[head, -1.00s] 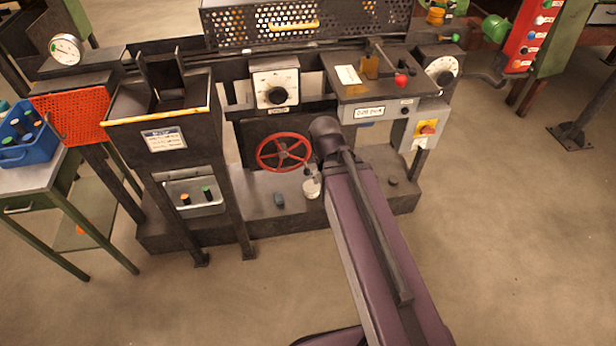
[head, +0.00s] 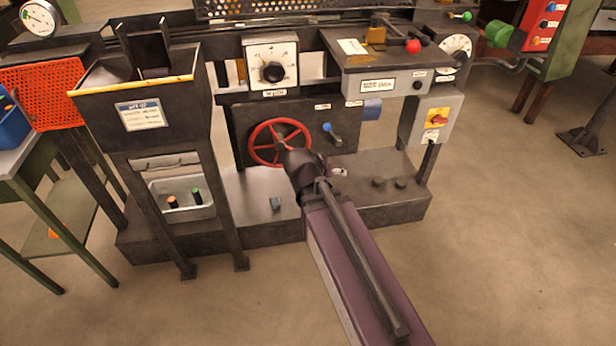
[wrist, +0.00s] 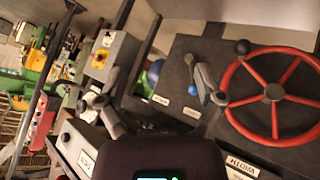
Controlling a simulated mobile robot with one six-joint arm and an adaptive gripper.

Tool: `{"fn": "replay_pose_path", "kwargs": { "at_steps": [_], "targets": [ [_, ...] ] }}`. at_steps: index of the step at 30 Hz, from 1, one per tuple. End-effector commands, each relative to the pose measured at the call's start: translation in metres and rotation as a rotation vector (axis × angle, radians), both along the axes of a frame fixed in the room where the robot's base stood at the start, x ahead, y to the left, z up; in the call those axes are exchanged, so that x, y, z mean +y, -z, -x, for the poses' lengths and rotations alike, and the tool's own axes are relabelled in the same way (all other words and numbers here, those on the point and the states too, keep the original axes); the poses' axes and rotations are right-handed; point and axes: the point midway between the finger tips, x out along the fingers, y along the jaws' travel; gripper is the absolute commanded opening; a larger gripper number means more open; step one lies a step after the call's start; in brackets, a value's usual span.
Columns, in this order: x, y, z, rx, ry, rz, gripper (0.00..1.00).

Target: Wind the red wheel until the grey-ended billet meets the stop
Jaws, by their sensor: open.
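The red wheel (head: 279,142) is mounted upright on the dark front panel of the furnace stand, with its lower right rim behind my wrist. In the head view my arm's end is just right of and below the wheel. I cannot make out the grey-ended billet or the stop.
A blue-knobbed lever (head: 327,128) stands on the panel right of the wheel, close to my gripper. A white dial (head: 271,65) is above the wheel. A yellow-edged hopper (head: 139,103) stands left. A switch box (head: 436,119) is at right.

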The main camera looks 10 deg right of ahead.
Motion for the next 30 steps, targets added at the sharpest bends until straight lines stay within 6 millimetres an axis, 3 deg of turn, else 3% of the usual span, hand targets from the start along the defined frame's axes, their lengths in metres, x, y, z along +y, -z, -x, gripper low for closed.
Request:
{"fn": "replay_pose_path", "kwargs": {
  "at_steps": [1, 17, 30],
  "targets": [
    [0.001, 0.017, -0.004, -0.027, 0.0, 0.017, 0.86],
    [0.022, 0.071, -0.04, -0.346, -0.033, 0.168, 0.86],
    [0.058, 0.113, -0.064, -0.602, -0.131, 0.242, 0.86]
  ]
}}
